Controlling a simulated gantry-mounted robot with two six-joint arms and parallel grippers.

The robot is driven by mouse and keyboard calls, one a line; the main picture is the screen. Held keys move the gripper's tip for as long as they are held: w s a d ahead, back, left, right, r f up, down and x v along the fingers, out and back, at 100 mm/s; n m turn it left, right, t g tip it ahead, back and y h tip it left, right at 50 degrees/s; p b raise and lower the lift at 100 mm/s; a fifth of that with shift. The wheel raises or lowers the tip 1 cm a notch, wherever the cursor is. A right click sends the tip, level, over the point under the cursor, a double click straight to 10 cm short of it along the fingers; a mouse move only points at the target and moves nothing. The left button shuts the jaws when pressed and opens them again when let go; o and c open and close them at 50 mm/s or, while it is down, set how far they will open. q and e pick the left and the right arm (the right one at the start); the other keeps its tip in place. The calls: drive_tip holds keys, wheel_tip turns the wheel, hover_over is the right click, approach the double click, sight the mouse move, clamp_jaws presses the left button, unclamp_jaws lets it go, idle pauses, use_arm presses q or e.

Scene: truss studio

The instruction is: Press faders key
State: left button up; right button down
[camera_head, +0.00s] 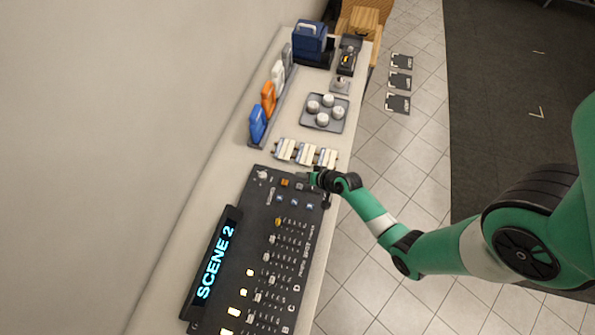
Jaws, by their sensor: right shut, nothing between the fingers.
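A black lighting console (262,222) lies on the pale table, with a tilted display (214,262) reading SCENE 2 in cyan. Rows of sliders and several lit yellow keys cover its near part. At its far end are an orange key (284,182), a row of small blue-marked keys (294,202) and a pale knob (263,174). The key labels are too small to read, so I cannot tell which is the faders key. My right gripper (305,177) is shut and empty at the console's far right corner, close to the orange key. Contact cannot be made out. My left gripper is out of view.
Beyond the console lie several pale packs (306,154), a grey tray (325,114) with white round items, and a rack of blue, orange and white items (268,98). A blue case (309,42) stands at the back. A wall borders the left; open floor lies right.

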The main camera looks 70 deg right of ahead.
sight(301, 188)
wheel_tip(301, 188, down, 9)
drive_tip(key=b, duration=0.8)
drive_tip(key=shift+w+r, duration=0.1)
idle(1.8)
drive_tip(key=shift+f+b, duration=0.4)
drive_tip(key=shift+b, duration=0.15)
drive_tip(key=shift+f+b, duration=0.35)
drive_tip(key=shift+f, duration=0.05)
idle(0.6)
drive_tip(key=shift+r+p, duration=0.8)
drive_tip(key=shift+p, duration=0.05)
